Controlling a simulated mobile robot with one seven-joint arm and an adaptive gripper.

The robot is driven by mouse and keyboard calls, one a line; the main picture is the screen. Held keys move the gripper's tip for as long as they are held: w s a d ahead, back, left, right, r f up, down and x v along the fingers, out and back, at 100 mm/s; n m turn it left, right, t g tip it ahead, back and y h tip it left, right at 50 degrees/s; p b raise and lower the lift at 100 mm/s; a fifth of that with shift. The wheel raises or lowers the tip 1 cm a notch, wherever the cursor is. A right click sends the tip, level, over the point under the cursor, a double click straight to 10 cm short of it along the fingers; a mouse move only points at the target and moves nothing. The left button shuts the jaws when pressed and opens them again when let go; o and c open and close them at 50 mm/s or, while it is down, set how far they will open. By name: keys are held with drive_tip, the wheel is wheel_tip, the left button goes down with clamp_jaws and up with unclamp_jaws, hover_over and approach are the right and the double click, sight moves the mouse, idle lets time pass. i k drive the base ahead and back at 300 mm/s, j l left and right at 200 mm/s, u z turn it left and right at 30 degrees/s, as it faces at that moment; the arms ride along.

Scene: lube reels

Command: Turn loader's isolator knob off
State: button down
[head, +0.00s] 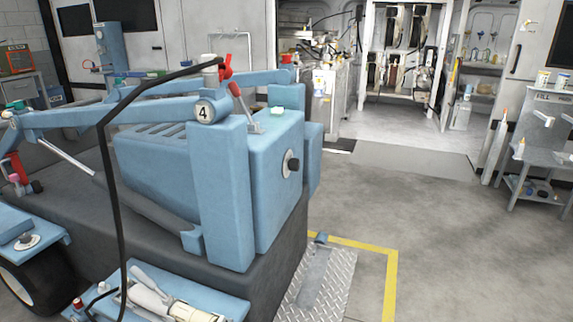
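The blue loader (225,190) fills the left and middle of the head view, with a "4" on a round white plate. A dark round knob (293,164) on a pale disc sits on the loader's right-hand face. A red handle (226,68) stands on top, and a red-tipped lever (237,90) rises from the upper body. No label shows which of these is the isolator knob, and on or off cannot be read. My gripper is not in view.
A metal tread plate (318,285) lies at the loader's foot inside a yellow floor line (388,285). A black hose (119,190) hangs over the loader's left side. Open grey floor (450,240) lies to the right. A grey bench (550,135) stands at the right edge.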

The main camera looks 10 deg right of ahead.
sight(294, 164)
drive_tip(key=i+l, duration=0.2)
drive_tip(key=l, duration=0.25)
drive_tip(key=i+l+z, duration=0.15)
drive_tip(key=l, duration=0.3)
drive_tip(key=i+l, duration=0.25)
drive_tip(key=l, duration=0.2)
drive_tip(key=i+l+z, duration=0.1)
drive_tip(key=l, duration=0.3)
drive_tip(key=i+l, duration=0.35)
drive_tip(key=i+l+z, duration=0.15)
drive_tip(key=l, duration=0.35)
drive_tip(key=i, duration=0.05)
